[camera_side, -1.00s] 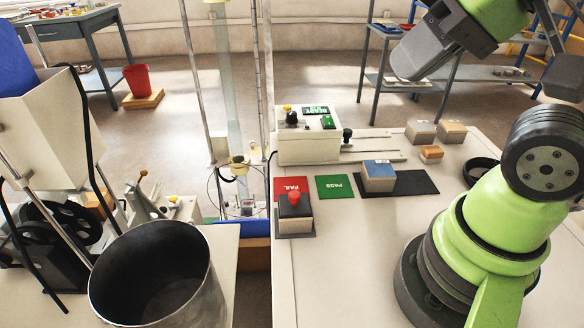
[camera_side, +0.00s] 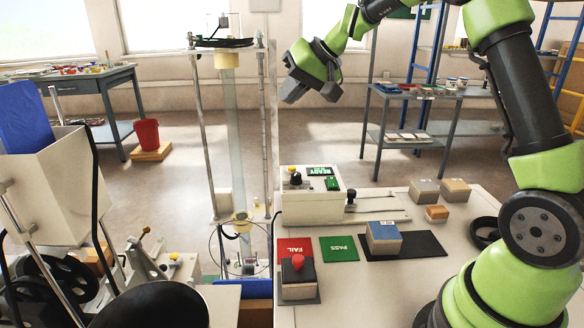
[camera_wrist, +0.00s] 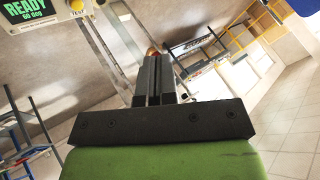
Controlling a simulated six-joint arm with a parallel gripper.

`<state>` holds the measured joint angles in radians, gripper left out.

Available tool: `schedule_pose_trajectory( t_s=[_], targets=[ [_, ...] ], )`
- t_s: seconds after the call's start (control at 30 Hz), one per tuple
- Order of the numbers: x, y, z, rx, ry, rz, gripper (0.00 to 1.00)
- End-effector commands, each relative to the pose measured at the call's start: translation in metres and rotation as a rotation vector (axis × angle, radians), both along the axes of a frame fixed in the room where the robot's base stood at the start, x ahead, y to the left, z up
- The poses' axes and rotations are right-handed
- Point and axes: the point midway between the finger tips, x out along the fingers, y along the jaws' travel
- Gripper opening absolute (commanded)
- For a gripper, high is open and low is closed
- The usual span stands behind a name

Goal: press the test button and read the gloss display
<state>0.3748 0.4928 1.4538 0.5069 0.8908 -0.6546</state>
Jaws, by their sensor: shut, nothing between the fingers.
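The gloss meter is a cream box (camera_side: 310,206) on the bench. Its green display (camera_side: 320,171) is lit on top and reads READY. In the wrist view the display (camera_wrist: 24,10) reads READY and 60 deg, partly cut off by the frame edge. A yellow test button (camera_wrist: 76,5) labelled TEST sits beside it. The button also shows in the side view (camera_side: 291,169). My gripper (camera_side: 291,96) is high above and behind the meter, apart from it. Its black fingers (camera_wrist: 155,75) are together and empty in the wrist view.
Red FAIL (camera_side: 294,251) and green PASS (camera_side: 339,249) mats lie before the meter. A blue-topped tile block (camera_side: 383,237) sits on a black mat. A red-button box (camera_side: 298,278) stands front left. A glass column (camera_side: 231,140) stands left of the meter.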

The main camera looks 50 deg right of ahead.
Motion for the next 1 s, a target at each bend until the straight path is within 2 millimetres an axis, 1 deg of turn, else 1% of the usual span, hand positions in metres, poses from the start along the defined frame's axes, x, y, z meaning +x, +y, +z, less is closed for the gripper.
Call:
schedule_pose_trajectory(
  t_s=[0.03, 0.1, 0.2, 0.33, 0.5, 0.83, 1.0],
  targets=[
    [0.012, -0.013, -0.014, 0.008, -0.003, -0.009, 0.0],
    [0.024, -0.028, -0.03, 0.015, -0.015, -0.016, 0.0],
    [0.038, -0.046, -0.049, 0.019, -0.032, -0.023, 0.0],
    [0.047, -0.061, -0.067, 0.023, -0.049, -0.03, 0.0],
    [0.051, -0.069, -0.076, 0.023, -0.058, -0.033, 0.0],
    [0.051, -0.069, -0.076, 0.023, -0.058, -0.033, 0.0],
    [0.051, -0.069, -0.085, 0.024, -0.057, -0.033, 0.0]
  ],
)
